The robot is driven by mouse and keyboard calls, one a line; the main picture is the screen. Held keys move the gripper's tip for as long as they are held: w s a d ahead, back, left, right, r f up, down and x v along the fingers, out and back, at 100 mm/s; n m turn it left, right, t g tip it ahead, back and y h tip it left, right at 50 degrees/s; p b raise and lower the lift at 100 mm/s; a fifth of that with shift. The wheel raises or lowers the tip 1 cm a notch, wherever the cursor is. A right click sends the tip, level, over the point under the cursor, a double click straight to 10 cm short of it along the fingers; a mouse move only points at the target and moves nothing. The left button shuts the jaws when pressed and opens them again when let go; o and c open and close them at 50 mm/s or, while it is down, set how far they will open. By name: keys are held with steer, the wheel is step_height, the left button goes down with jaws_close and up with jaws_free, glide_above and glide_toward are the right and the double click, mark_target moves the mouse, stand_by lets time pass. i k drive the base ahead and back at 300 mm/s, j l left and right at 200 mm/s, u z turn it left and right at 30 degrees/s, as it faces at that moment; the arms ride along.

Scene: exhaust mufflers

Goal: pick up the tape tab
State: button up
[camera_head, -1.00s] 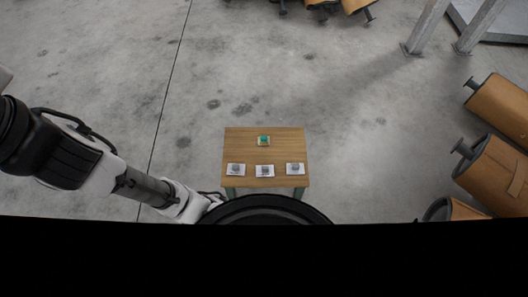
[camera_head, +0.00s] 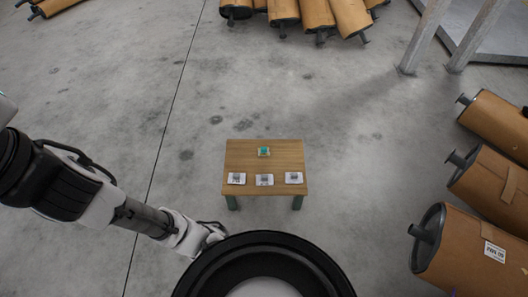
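A small wooden table (camera_head: 265,160) with green legs stands on the floor at the middle of the view. A small teal item (camera_head: 264,151) on a pale base sits near its far edge; it is too small to tell whether it is the tape tab. Three white cards (camera_head: 264,180) with grey marks or items lie in a row along the table's near edge. My arm comes in from the left. Its end, with my gripper (camera_head: 212,236), is beside my round base, left of and nearer than the table. The fingers cannot be made out.
Brown wrapped mufflers (camera_head: 478,250) lie on the floor at the right, one with a white label. More mufflers (camera_head: 300,12) lie at the top. Grey metal posts (camera_head: 425,35) stand at the upper right. The concrete floor around the table is clear.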

mark_target(263, 151)
steer(key=z, duration=2.4)
steer(key=u, duration=2.4)
steer(key=i+j+z, duration=0.2)
steer(key=i+j, duration=0.2)
steer(key=i, duration=0.25)
steer(key=i+j+z, duration=0.2)
steer(key=i+j, duration=0.25)
steer(key=i, duration=0.2)
